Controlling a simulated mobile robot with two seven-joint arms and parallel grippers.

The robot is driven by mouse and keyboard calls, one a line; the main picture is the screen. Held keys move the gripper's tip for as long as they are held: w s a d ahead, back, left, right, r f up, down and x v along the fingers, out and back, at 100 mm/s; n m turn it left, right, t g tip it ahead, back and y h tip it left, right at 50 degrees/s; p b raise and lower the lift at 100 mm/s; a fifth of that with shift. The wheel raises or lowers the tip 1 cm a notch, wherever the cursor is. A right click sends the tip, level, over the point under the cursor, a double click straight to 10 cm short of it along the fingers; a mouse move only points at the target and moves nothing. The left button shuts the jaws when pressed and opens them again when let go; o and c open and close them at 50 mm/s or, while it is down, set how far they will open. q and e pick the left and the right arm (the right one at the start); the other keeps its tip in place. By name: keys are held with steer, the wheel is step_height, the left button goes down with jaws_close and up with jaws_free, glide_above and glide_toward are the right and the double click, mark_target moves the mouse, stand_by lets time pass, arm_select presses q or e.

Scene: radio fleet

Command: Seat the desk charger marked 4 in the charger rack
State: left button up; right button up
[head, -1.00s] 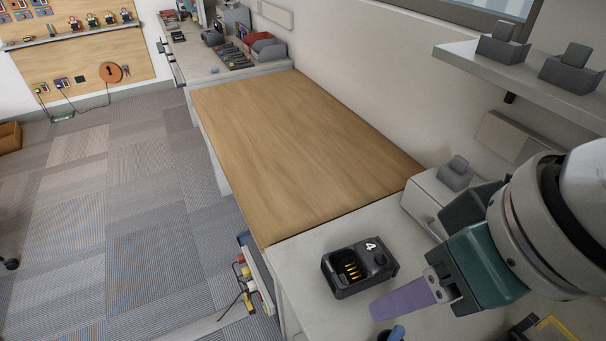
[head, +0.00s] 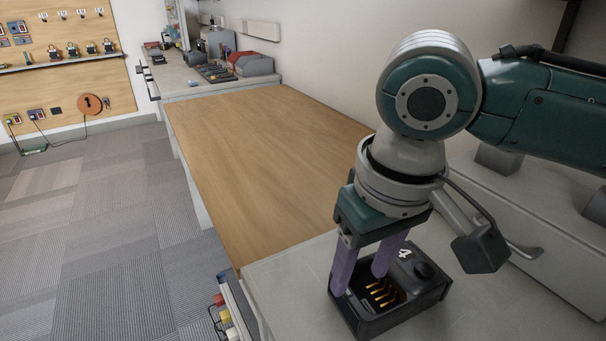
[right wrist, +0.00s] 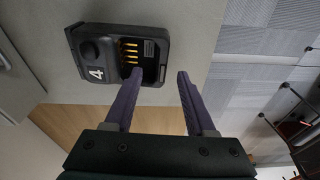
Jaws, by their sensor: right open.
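The black desk charger marked 4 (head: 425,293) lies on the pale worktop, with gold contacts in its open pocket and a round knob beside the white 4. It also shows in the right wrist view (right wrist: 89,47). My right gripper (head: 360,283) is open, with purple fingers pointing down at the charger. In the right wrist view, its fingertips (right wrist: 159,74) lie either side of one charger wall: one over the pocket, the other outside. I cannot tell whether they touch it. I cannot make out the charger rack for certain. My left gripper is not in view.
A bare wooden desktop (head: 250,150) stretches away beyond the pale worktop (head: 290,285). A pale drawer front with a metal handle (head: 525,249) stands at the right. Grey blocks (head: 497,160) behind it are partly hidden by my arm. Red bins (head: 253,65) stand far back.

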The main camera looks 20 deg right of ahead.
mark_target(350, 294)
steer(key=f, duration=0.2)
steer(key=f+b, duration=0.1)
steer(key=w+f, duration=0.1)
steer(key=f, duration=0.1)
steer(key=shift+a+f+b, duration=0.1)
steer(key=shift+f+b, duration=0.2)
steer(key=shift+b, duration=0.05)
steer(key=c, duration=0.6)
jaws_close()
steer(key=shift+r, duration=0.1)
stand_by(0.4)
